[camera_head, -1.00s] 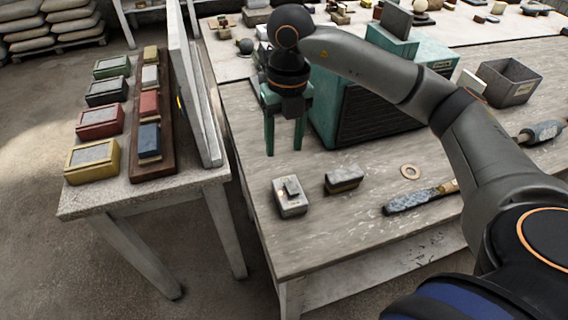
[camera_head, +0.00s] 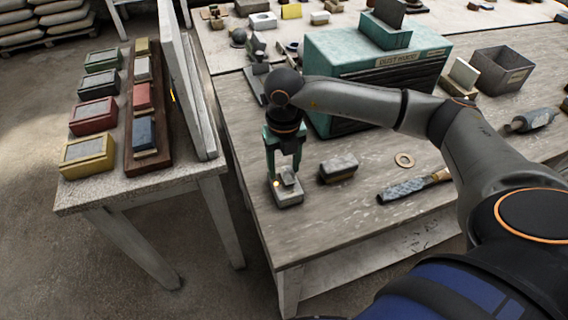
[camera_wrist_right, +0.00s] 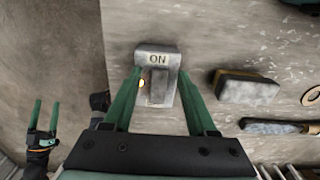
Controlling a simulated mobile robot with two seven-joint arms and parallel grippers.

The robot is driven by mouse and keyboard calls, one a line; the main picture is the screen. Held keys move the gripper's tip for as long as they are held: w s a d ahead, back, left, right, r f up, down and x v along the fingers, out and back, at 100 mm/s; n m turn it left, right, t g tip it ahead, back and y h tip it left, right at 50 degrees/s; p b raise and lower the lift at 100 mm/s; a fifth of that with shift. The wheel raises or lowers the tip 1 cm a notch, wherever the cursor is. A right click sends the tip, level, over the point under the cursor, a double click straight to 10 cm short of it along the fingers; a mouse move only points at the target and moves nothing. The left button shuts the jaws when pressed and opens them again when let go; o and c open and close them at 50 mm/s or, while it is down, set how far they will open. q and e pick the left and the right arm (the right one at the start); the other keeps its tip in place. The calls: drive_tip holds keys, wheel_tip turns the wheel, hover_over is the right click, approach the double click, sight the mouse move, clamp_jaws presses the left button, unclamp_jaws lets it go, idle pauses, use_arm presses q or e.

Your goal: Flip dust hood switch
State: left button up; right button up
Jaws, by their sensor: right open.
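The dust hood switch (camera_head: 287,192) is a small grey box near the table's front left corner. The right wrist view also shows the switch box (camera_wrist_right: 157,65), with "ON" on its upper part, a raised rocker below and a small glowing lamp at its left. My right gripper (camera_head: 285,176) points down over it, its green open fingers on either side of the rocker; I cannot tell whether they touch. The teal dust hood (camera_head: 375,75), labelled "DUST HOOD", stands behind. My left gripper (camera_wrist_right: 45,115) shows open and empty at the left edge of the right wrist view.
A grey block (camera_head: 338,168), a metal ring (camera_head: 404,160) and a rasp-like tool (camera_head: 413,187) lie right of the switch. A grey bin (camera_head: 503,72) stands farther back. A side table at left holds several coloured boxes (camera_head: 93,116) and an upright board (camera_head: 187,85).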

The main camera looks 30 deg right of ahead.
clamp_jaws()
idle(0.5)
